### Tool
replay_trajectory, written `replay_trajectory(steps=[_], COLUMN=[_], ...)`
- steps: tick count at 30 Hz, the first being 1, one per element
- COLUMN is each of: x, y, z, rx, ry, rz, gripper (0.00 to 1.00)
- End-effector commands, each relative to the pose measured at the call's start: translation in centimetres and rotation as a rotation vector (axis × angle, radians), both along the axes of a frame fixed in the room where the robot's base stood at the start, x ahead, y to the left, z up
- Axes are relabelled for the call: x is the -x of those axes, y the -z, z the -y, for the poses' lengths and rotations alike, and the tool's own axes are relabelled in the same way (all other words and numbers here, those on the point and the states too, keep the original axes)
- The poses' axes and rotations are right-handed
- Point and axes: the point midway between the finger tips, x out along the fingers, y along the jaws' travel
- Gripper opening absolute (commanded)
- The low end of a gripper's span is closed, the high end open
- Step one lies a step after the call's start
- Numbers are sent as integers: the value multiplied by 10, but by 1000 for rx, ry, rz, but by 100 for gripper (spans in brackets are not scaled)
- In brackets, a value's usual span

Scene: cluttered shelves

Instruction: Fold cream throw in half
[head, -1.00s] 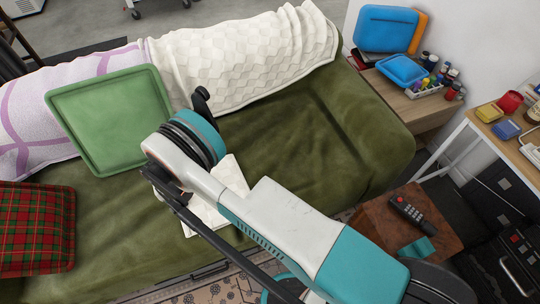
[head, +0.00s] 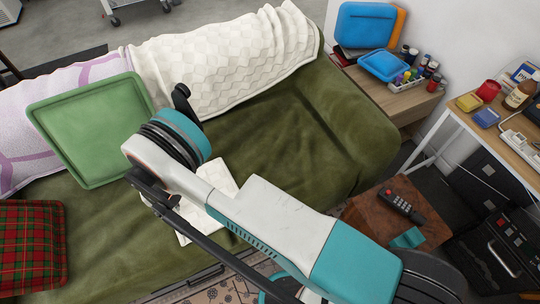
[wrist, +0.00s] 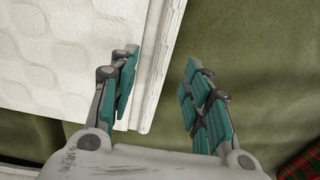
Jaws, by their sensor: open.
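A flat cream cloth (head: 190,229), which looks like the throw, lies on the green sofa seat, partly hidden under my arm in the head view. In the wrist view a cream cloth (wrist: 60,50) with an embossed pattern fills the upper left, its hemmed edge running down beside the left finger. My gripper (wrist: 160,75) is open, with the hem near the left finger and green fabric under the right finger. I cannot tell whether the left finger touches the cloth. My gripper's fingertips are hidden in the head view. A larger cream textured cover (head: 230,65) drapes the sofa back.
A green rectangular cushion or tray (head: 92,125) leans on the sofa back. A red plaid cushion (head: 32,245) lies at the left. A wooden side table (head: 385,225) with a remote (head: 401,205) stands at the right. The right part of the seat (head: 330,120) is clear.

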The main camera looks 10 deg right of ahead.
Motion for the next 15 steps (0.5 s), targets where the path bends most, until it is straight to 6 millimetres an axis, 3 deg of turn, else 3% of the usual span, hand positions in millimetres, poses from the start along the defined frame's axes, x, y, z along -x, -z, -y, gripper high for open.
replay_trajectory(steps=[15], x=[0], y=[-44], z=[0], rx=[0], ry=[0], rz=[0], gripper=[44])
